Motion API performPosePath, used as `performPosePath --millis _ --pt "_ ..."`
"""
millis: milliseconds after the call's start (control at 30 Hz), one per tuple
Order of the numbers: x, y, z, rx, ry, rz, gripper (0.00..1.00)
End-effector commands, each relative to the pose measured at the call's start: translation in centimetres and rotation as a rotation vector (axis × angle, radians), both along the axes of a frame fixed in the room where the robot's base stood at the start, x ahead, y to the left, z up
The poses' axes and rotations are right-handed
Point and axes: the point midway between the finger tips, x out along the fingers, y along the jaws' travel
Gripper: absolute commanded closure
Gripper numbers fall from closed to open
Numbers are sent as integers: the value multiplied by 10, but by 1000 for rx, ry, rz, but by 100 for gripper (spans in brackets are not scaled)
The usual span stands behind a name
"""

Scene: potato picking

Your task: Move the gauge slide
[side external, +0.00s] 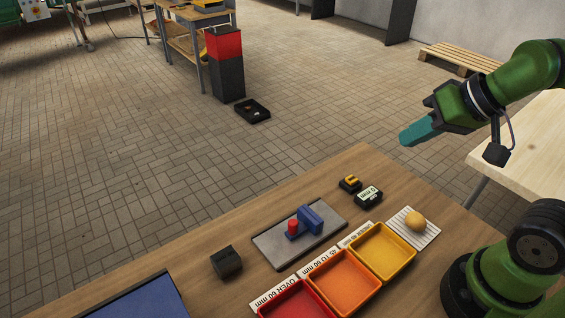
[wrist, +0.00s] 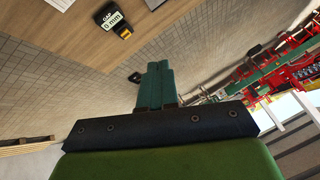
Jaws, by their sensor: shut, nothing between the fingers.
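In the side external view the gauge stands on a grey plate (side external: 272,247) on the wooden table. It has a blue upright block (side external: 310,218) and a smaller blue part with a red knob (side external: 293,227) to its left. Which part is the slide I cannot tell for sure. A small black display (side external: 369,196) reads "0 mm"; it also shows in the wrist view (wrist: 113,20), with "GAP" above the number. My gripper (side external: 405,139) is raised at the right, well above and away from the gauge. Its teal fingers (wrist: 159,84) are shut together and empty.
Yellow (side external: 411,258), orange (side external: 374,290) and red (side external: 326,313) trays line the front, with size labels behind them. A potato (side external: 415,221) lies on a white ribbed pad (side external: 432,229). A dark block (side external: 226,262) stands left of the plate. A black-and-yellow item (side external: 349,184) sits behind the display.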

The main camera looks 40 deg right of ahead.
Motion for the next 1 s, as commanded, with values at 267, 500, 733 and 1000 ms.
performPosePath --millis 267,500,733,1000 --pt "0 5 -3 0 14 19 82" --pt "29 44 -20 -23 185 151 52" --pt "73 108 -40 -43 443 106 52" --pt "110 168 -64 -87 634 -194 52"
